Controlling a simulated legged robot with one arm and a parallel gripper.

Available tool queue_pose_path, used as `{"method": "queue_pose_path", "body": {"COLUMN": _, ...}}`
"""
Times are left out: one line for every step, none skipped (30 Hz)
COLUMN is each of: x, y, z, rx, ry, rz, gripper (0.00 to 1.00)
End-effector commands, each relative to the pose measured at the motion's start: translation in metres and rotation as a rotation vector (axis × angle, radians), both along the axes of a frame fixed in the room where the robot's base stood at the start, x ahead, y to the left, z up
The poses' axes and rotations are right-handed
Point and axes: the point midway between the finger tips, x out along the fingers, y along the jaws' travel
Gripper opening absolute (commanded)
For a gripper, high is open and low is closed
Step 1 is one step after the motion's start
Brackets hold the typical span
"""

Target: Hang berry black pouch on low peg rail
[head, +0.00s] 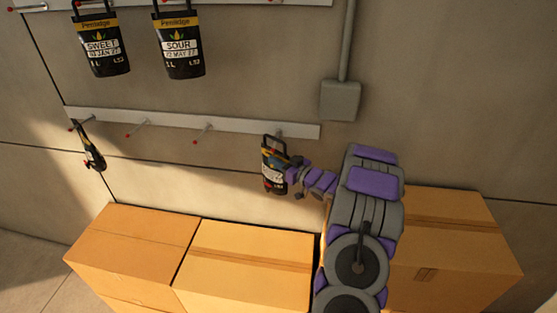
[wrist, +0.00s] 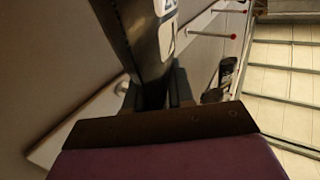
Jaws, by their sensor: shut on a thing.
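The black pouch (head: 271,166) is in my gripper (head: 290,164) in the head view, upright at the right end of the low peg rail (head: 236,127). Its handle loop is up close to the rightmost peg; I cannot tell whether the loop is around that peg. In the wrist view the pouch (wrist: 145,35) stands between the fingers of my gripper (wrist: 155,92), which is shut on it. Its flavour label cannot be read. The middle pegs (head: 203,132) of the low rail are bare, with red tips.
Another black pouch (head: 89,147) hangs edge-on at the low rail's left end. Pouches marked SWEET (head: 101,45) and SOUR (head: 179,42) hang on the upper rail (head: 240,5). Cardboard boxes (head: 245,250) stand below. A grey wall box (head: 340,100) with conduit is right of the rail.

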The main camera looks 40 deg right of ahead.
Motion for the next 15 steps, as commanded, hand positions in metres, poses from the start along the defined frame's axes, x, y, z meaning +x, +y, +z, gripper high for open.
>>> {"method": "queue_pose_path", "body": {"x": 0.0005, "y": -0.0011, "z": 0.0014, "rx": -0.001, "ry": -0.004, "rz": -0.001, "gripper": 0.00}}
{"method": "queue_pose_path", "body": {"x": 0.0008, "y": -0.0013, "z": 0.0008, "rx": -0.001, "ry": -0.004, "rz": -0.001, "gripper": 0.00}}
{"method": "queue_pose_path", "body": {"x": 0.0010, "y": -0.0016, "z": 0.0001, "rx": -0.001, "ry": -0.004, "rz": -0.001, "gripper": 0.00}}
{"method": "queue_pose_path", "body": {"x": 0.0013, "y": -0.0018, "z": -0.0004, "rx": -0.001, "ry": -0.004, "rz": 0.000, "gripper": 0.00}}
{"method": "queue_pose_path", "body": {"x": 0.0014, "y": -0.0021, "z": -0.0010, "rx": -0.001, "ry": -0.004, "rz": 0.000, "gripper": 0.00}}
{"method": "queue_pose_path", "body": {"x": 0.0016, "y": -0.0025, "z": -0.0016, "rx": -0.001, "ry": -0.004, "rz": 0.000, "gripper": 0.00}}
{"method": "queue_pose_path", "body": {"x": 0.0019, "y": -0.0027, "z": -0.0020, "rx": -0.001, "ry": -0.004, "rz": -0.001, "gripper": 0.00}}
{"method": "queue_pose_path", "body": {"x": 0.0020, "y": -0.0029, "z": -0.0026, "rx": -0.001, "ry": -0.004, "rz": -0.001, "gripper": 0.00}}
{"method": "queue_pose_path", "body": {"x": 0.0022, "y": -0.0033, "z": -0.0031, "rx": -0.001, "ry": -0.004, "rz": -0.001, "gripper": 0.00}}
{"method": "queue_pose_path", "body": {"x": 0.0025, "y": -0.0035, "z": -0.0036, "rx": -0.001, "ry": -0.004, "rz": 0.000, "gripper": 0.00}}
{"method": "queue_pose_path", "body": {"x": 0.0026, "y": -0.0037, "z": -0.0041, "rx": -0.001, "ry": -0.004, "rz": -0.001, "gripper": 0.00}}
{"method": "queue_pose_path", "body": {"x": 0.0030, "y": -0.0040, "z": -0.0047, "rx": -0.001, "ry": -0.004, "rz": -0.001, "gripper": 0.00}}
{"method": "queue_pose_path", "body": {"x": 0.0031, "y": -0.0042, "z": -0.0052, "rx": -0.001, "ry": -0.004, "rz": -0.001, "gripper": 0.00}}
{"method": "queue_pose_path", "body": {"x": 0.0033, "y": -0.0045, "z": -0.0056, "rx": -0.001, "ry": -0.004, "rz": -0.001, "gripper": 0.00}}
{"method": "queue_pose_path", "body": {"x": 0.0035, "y": -0.0047, "z": -0.0062, "rx": -0.001, "ry": -0.004, "rz": -0.001, "gripper": 0.00}}
